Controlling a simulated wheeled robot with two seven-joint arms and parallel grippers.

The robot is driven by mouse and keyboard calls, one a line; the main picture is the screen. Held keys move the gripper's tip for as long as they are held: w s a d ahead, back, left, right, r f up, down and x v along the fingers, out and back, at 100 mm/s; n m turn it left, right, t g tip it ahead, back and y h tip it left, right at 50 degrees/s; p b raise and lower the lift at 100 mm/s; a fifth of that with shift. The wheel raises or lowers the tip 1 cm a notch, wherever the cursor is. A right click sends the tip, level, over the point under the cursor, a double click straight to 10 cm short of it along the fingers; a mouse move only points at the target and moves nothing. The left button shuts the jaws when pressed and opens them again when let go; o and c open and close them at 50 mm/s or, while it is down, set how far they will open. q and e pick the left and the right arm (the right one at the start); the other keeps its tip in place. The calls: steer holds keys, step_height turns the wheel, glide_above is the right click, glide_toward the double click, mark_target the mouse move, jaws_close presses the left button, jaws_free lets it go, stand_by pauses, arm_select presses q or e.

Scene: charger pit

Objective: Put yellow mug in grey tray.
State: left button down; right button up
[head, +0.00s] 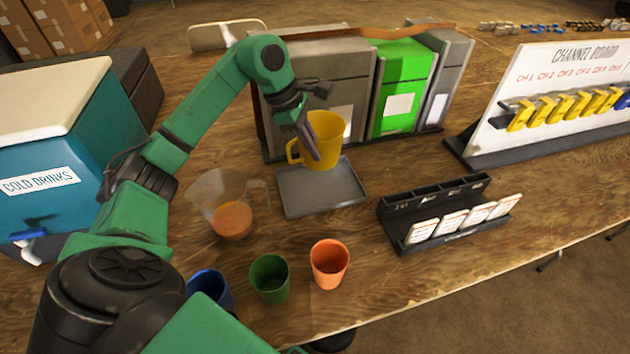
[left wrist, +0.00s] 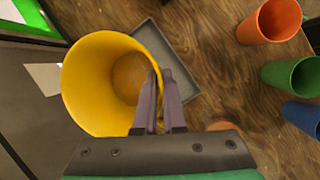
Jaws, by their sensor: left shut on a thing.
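The yellow mug (head: 325,139) is upright above the back part of the grey tray (head: 322,196) in the head view. My left gripper (head: 312,150) is shut on the mug at its left side, near the handle. In the left wrist view the mug (left wrist: 84,75) shows its open mouth, and the fingers of my left gripper (left wrist: 158,105) close on its rim side. The grey tray (left wrist: 178,66) lies below and beyond it. The tray looks empty where it shows. I cannot tell how far the mug's base is above the tray. My right gripper is not in view.
A clear pitcher (head: 226,205) with orange liquid stands left of the tray. Blue (head: 210,288), green (head: 270,278) and orange (head: 329,263) cups stand in front. A dark card rack (head: 440,212) is at the right. Grey and green binders (head: 405,85) stand close behind the mug.

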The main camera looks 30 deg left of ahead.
mark_target(292, 145)
arm_select(q)
step_height(292, 145, down, 11)
steer(key=shift+w+p, duration=0.1)
steer(key=shift+p, duration=0.2)
steer(key=shift+a, duration=0.1)
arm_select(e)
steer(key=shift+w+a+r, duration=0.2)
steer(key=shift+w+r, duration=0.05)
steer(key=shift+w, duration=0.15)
arm_select(q)
steer(key=shift+f, duration=0.15)
steer(key=c, duration=1)
jaws_free()
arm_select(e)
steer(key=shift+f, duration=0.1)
arm_select(q)
steer(key=shift+r, duration=0.55)
steer(key=p+v, duration=0.4)
steer(key=v, duration=0.7)
steer(key=shift+a+r+p, duration=0.1)
steer(key=shift+r+p, duration=0.05)
steer(key=shift+p, duration=0.2)
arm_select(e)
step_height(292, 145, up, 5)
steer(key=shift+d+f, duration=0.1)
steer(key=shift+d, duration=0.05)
